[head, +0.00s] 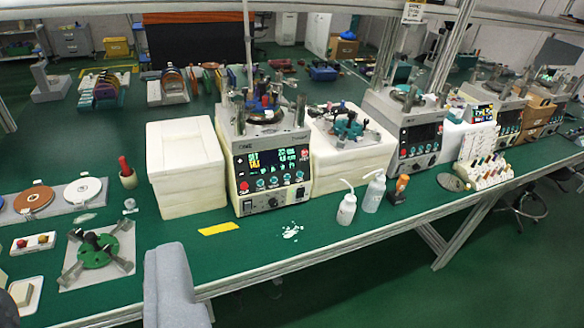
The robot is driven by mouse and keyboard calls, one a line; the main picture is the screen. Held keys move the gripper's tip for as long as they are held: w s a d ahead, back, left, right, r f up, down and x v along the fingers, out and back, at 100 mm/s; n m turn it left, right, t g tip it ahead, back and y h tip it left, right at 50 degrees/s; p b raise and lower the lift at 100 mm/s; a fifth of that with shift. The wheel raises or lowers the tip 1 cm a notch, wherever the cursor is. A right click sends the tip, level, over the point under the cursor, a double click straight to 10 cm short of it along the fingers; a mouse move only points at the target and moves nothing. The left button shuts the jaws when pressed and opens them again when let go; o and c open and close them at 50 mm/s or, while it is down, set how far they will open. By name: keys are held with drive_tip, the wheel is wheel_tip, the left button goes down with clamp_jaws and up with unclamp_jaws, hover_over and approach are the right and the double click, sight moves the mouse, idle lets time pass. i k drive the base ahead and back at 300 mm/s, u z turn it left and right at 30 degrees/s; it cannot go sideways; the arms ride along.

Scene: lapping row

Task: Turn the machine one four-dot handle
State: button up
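The nearest lapping machine (240,140) stands on the green bench near the middle, a pale grey box with a lit display (279,160) and a row of knobs below it. On its top are a dark round plate and several small upright handles, one blue, one red and others dark (265,101). Dots on the handles are too small to make out, so I cannot tell which one has four. A second similar machine (413,160) stands farther right. I cannot see a number on either machine. My gripper is not in view.
A stack of white foam blocks (187,165) stands left of the nearest machine. A foam block (340,160) with a teal fixture (345,126) stands right of it. Two white bottles (347,208) stand near the front edge. A grey padded shape (168,290) rises in the foreground.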

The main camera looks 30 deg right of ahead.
sight(225, 86)
drive_tip(key=u, duration=0.2)
drive_tip(key=i, duration=1.7)
drive_tip(key=z, duration=0.85)
drive_tip(key=i, duration=0.6)
